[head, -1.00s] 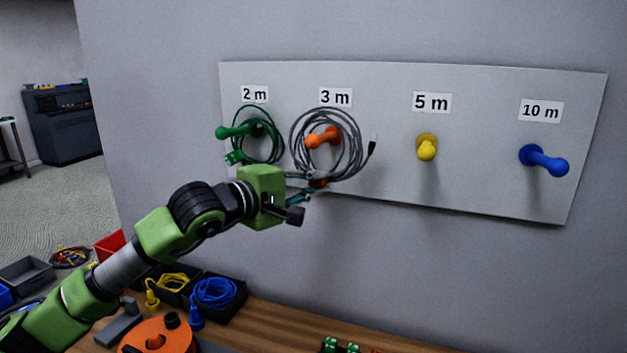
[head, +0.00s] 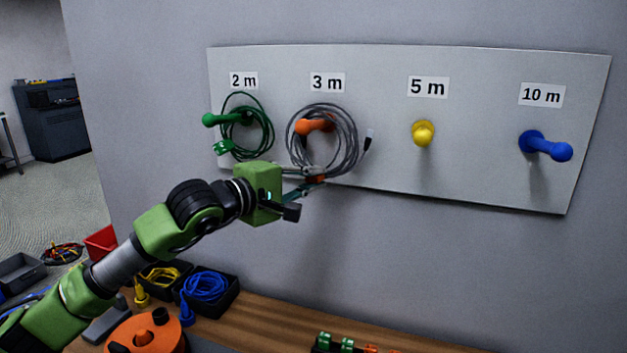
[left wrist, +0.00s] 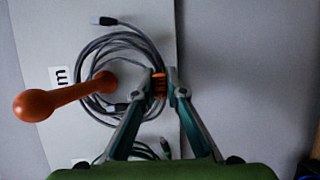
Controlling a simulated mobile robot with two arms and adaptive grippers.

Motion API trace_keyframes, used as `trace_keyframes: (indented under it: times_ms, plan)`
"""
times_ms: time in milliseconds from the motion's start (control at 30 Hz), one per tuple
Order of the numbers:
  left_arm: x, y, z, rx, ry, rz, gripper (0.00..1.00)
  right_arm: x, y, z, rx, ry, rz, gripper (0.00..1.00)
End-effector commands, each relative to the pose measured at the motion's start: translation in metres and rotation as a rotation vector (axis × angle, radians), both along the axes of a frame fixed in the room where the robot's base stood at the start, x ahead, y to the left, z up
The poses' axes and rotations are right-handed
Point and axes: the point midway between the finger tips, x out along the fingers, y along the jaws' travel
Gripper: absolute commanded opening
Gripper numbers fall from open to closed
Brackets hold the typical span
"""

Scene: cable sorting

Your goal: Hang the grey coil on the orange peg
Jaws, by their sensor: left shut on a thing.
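The grey coil (head: 350,150) is at the board under the "3 m" label, its loops around the orange peg (head: 312,126). The peg's rounded tip sticks out in front of the loops. In the left wrist view the peg (left wrist: 60,97) points left toward the camera, with the coil (left wrist: 88,62) behind its tip and around its base. My left gripper (head: 318,179) is shut on the coil's lower edge at an orange band; the band and fingertips (left wrist: 160,84) also show in the left wrist view. Whether the loops rest on the peg is hard to tell. My right gripper is not in view.
A green coil (head: 268,135) hangs on the green peg (head: 212,119), close left. The yellow peg (head: 423,133) and blue peg (head: 550,147) are bare. Below are a bin with blue cable (head: 207,287), yellow cable (head: 165,274) and an orange reel (head: 145,335) on the wooden bench (head: 270,325).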

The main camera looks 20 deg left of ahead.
Motion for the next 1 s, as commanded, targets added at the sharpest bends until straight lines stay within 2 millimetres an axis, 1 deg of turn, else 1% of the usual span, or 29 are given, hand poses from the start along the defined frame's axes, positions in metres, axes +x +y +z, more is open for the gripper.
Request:
trace_keyframes:
  times_ms: [33,367,400,433,467,700,833,967,1000]
  plan:
    - [0.000,0.000,-0.003,0.001,0.006,0.001,0.00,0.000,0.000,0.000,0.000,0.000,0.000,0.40]
    - [0.000,0.000,-0.004,0.002,0.010,0.001,0.00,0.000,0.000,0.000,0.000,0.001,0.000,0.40]
    - [0.000,0.000,-0.005,0.002,0.010,0.001,0.22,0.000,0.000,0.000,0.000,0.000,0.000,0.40]
    - [0.000,0.000,-0.004,0.001,0.009,0.001,0.30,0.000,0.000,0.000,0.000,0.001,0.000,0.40]
    - [0.000,0.000,-0.004,0.002,0.009,0.001,0.32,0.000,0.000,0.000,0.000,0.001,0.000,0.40]
    - [0.000,0.000,-0.003,0.001,0.006,0.001,0.32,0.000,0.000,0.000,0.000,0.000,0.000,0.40]
    - [-0.002,0.002,-0.003,0.001,0.007,0.002,0.32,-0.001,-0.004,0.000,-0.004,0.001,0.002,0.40]
    - [-0.013,0.008,-0.002,0.003,0.006,0.003,0.32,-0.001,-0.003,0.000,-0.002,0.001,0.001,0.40]
    - [-0.020,0.011,-0.001,0.004,0.006,0.003,0.32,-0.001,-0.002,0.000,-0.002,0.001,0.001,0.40]
